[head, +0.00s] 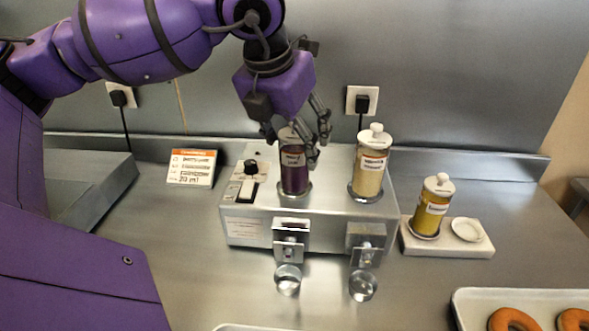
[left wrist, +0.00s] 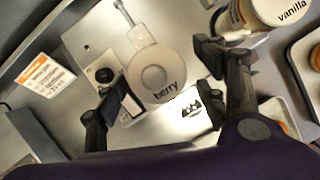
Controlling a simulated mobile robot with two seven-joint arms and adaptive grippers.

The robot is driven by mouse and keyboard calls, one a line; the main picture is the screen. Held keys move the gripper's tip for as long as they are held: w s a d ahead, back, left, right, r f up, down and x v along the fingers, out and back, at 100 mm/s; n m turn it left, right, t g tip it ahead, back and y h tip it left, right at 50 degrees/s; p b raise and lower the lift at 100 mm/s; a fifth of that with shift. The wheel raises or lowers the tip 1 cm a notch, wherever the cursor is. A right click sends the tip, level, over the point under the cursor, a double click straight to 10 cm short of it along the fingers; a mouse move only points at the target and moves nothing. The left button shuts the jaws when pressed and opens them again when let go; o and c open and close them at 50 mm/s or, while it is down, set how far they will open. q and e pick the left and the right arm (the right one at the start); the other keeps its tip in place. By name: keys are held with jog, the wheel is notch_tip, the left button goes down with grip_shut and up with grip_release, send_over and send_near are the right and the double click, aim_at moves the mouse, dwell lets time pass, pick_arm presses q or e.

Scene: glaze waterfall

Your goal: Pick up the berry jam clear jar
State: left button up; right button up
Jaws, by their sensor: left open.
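The berry jam clear jar (head: 294,178) holds dark purple jam and stands upright in the left socket of the metal dispenser (head: 330,222). Its pale lid marked "berry" (left wrist: 154,75) shows from above in the left wrist view. My left gripper (head: 296,150) is open above and around the top of this jar, and its fingers partly hide the lid in the head view. In the left wrist view the two fingers (left wrist: 165,85) are spread on either side of the lid. I cannot tell whether they touch the jar. My right gripper is not in view.
A vanilla jar (head: 370,165) stands close by in the dispenser's right socket; it also shows in the left wrist view (left wrist: 262,15). A yellow jar (head: 432,207) sits on a white stand (head: 478,246). A tray (head: 462,303) with doughnuts lies front right. A card (head: 191,168) stands left.

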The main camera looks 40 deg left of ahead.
pick_arm(q)
jog(key=x, duration=0.3)
jog(key=shift+f, duration=0.25)
jog(key=shift+c, duration=0.2)
jog(key=c, duration=1.4)
jog(key=shift+r, duration=0.1)
jog(key=shift+c, duration=0.8)
jog(key=shift+r, duration=0.1)
